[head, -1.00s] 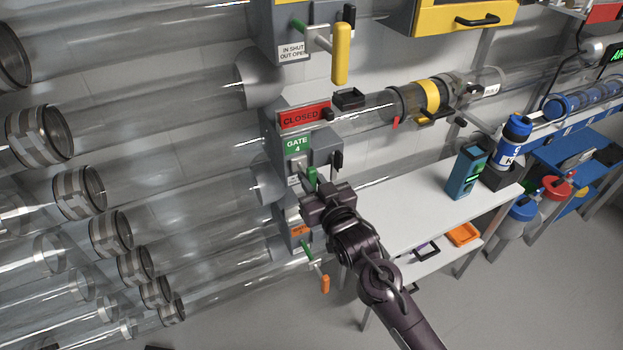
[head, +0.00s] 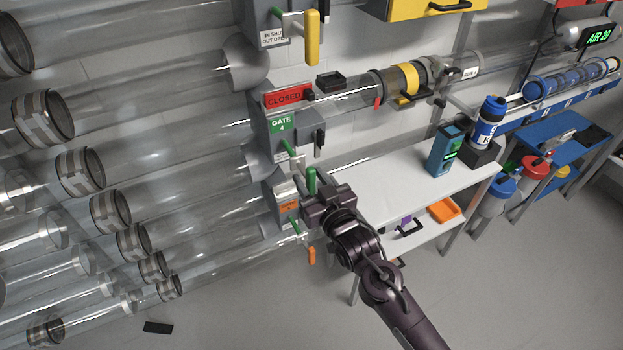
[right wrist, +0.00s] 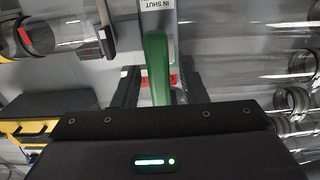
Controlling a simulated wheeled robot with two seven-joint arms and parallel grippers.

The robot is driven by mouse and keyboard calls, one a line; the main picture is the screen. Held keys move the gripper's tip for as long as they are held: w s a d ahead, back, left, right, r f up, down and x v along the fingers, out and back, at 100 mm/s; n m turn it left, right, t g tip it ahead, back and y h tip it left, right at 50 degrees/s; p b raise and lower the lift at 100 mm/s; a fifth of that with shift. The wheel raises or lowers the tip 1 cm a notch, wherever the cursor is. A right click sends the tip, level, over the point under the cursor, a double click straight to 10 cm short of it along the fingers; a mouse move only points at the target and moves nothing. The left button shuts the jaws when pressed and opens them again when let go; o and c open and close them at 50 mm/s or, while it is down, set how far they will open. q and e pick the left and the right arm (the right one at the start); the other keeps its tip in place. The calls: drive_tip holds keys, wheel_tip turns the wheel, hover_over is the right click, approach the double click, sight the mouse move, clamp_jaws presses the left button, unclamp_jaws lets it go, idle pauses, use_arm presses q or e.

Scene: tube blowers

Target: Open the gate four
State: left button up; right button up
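The gate four box (head: 282,125) is grey, with a green "GATE 4" label and a red "CLOSED" sign (head: 288,97) above it. Its green handle (head: 311,180) stands out from the box, toward the lower right, with a short green part close to the box. My right gripper (head: 318,200) is at this handle. In the right wrist view the upright green handle (right wrist: 157,60) is between the two dark fingers, which appear shut on it; its lower end is hidden by the gripper body. My left gripper is not in view.
A yellow handle (head: 312,38) is on the box above and an orange handle (head: 312,255) below. Clear tubes fill the left. A white table (head: 390,180) stands right of the gripper, with a teal device (head: 445,150) and a blue-capped bottle (head: 488,125).

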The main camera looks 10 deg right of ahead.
drive_tip(key=shift+r, duration=0.1)
drive_tip(key=shift+s, duration=0.2)
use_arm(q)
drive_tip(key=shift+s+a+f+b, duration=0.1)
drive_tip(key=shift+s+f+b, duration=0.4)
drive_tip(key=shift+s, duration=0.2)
use_arm(e)
drive_tip(key=v, duration=0.7)
drive_tip(key=shift+s+d, duration=0.15)
